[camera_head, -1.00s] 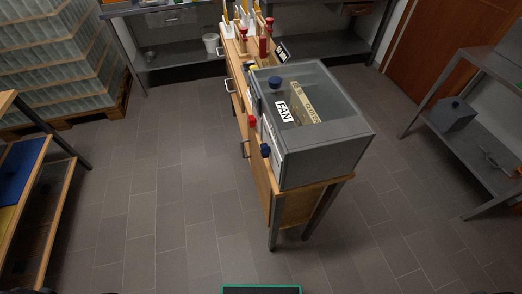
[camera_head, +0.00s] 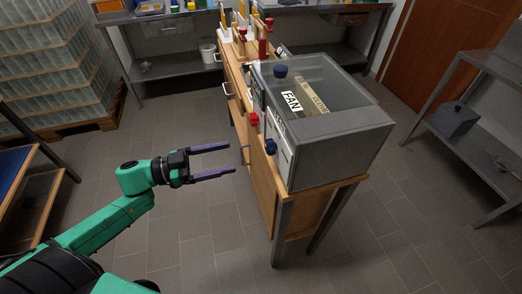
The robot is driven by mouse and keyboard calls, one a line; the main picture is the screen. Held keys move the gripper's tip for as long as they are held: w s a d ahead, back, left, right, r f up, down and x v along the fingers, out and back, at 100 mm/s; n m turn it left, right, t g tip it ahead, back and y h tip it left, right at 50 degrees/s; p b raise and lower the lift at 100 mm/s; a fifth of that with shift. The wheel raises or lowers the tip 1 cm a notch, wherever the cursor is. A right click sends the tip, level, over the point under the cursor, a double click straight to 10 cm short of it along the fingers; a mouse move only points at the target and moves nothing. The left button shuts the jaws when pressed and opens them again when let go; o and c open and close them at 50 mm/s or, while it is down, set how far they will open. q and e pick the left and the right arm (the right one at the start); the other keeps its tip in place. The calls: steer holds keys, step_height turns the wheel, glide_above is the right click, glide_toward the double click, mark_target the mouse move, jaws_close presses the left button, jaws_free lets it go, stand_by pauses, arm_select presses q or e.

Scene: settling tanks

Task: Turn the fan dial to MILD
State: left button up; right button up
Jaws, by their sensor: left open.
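A grey box with a clear top and a FAN label (camera_head: 291,101) stands on the near end of a wooden bench. Its left face carries a red knob (camera_head: 254,119) and, lower and nearer, a blue knob (camera_head: 270,146). I cannot tell which is the fan dial, and no MILD mark is readable. My left gripper (camera_head: 228,160) is open and empty, its two purple fingers pointing right at the box's left face, apart from the knobs. My right gripper is not in view.
The wooden bench (camera_head: 262,190) has drawer handles on its left side, and several tools with red handles (camera_head: 262,48) stand at its far end. Grey shelving (camera_head: 470,160) is at the right. Wrapped glassware on a pallet (camera_head: 60,70) is at the back left. The floor left of the bench is clear.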

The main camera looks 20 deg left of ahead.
mark_target(266, 148)
arm_select(q)
steer(key=p+x, duration=0.1)
steer(key=x, duration=0.9)
steer(key=shift+w+a, duration=0.1)
jaws_close()
